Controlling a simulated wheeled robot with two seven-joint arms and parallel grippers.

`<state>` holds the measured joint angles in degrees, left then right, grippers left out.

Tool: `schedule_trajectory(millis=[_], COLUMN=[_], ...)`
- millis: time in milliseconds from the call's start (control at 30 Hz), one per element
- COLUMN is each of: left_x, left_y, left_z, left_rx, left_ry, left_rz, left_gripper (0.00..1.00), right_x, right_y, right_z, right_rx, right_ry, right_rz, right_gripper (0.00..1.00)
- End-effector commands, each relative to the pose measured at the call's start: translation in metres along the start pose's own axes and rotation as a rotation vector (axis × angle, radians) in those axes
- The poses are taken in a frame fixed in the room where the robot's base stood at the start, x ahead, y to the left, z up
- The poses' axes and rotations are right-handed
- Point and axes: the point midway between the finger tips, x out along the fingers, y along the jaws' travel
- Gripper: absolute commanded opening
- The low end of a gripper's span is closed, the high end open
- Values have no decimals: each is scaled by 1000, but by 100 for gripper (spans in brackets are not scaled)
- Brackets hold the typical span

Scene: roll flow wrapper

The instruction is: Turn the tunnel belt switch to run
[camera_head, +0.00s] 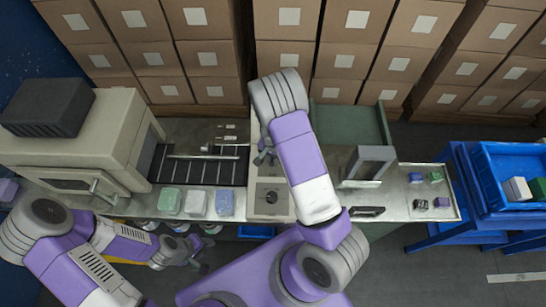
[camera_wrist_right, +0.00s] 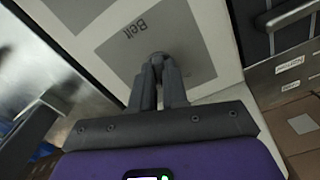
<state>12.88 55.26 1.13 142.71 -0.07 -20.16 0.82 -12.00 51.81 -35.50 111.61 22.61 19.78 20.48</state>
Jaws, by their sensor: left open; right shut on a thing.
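The belt switch (camera_wrist_right: 158,57) is a small dark knob on a grey plate marked "Belt" (camera_wrist_right: 120,45) in the right wrist view. My right gripper (camera_wrist_right: 161,68) is shut on this knob, its fingertips close to the plate. The knob's pointing direction and any position marks are hidden by the fingers. In the head view my right gripper (camera_head: 264,157) is over the upper part of a pale control panel (camera_head: 285,210) and hides that switch. A second grey plate with a dark round knob (camera_head: 271,196) shows lower on the panel. My left gripper (camera_head: 192,252) is open and empty, low in front of the bench.
A beige tunnel machine (camera_head: 110,135) stands left of the panel. Several pale wrapped blocks (camera_head: 196,202) lie in front of its rack. A metal outfeed table (camera_head: 410,175) with small items and a blue crate (camera_head: 490,190) are at right. Stacked cartons (camera_head: 220,60) line the back.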

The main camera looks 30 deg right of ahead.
Motion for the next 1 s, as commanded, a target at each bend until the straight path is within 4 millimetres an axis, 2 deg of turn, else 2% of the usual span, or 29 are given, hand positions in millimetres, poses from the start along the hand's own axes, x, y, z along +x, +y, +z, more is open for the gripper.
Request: schedule_trajectory(millis=[400,900,933,1000], left_x=[-5,-5,-5,-5], left_y=[2,2,2,2], left_z=[0,0,0,0], left_rx=[0,0,0,0], left_ry=[0,0,0,0], left_rz=[0,0,0,0], left_gripper=[43,43,43,43], right_x=[0,0,0,0], right_y=[0,0,0,0], right_z=[0,0,0,0], right_rx=[159,175,174,174], right_ry=[1,1,1,1], right_rz=[0,-1,-1,-1], right_gripper=[0,0,18,29])
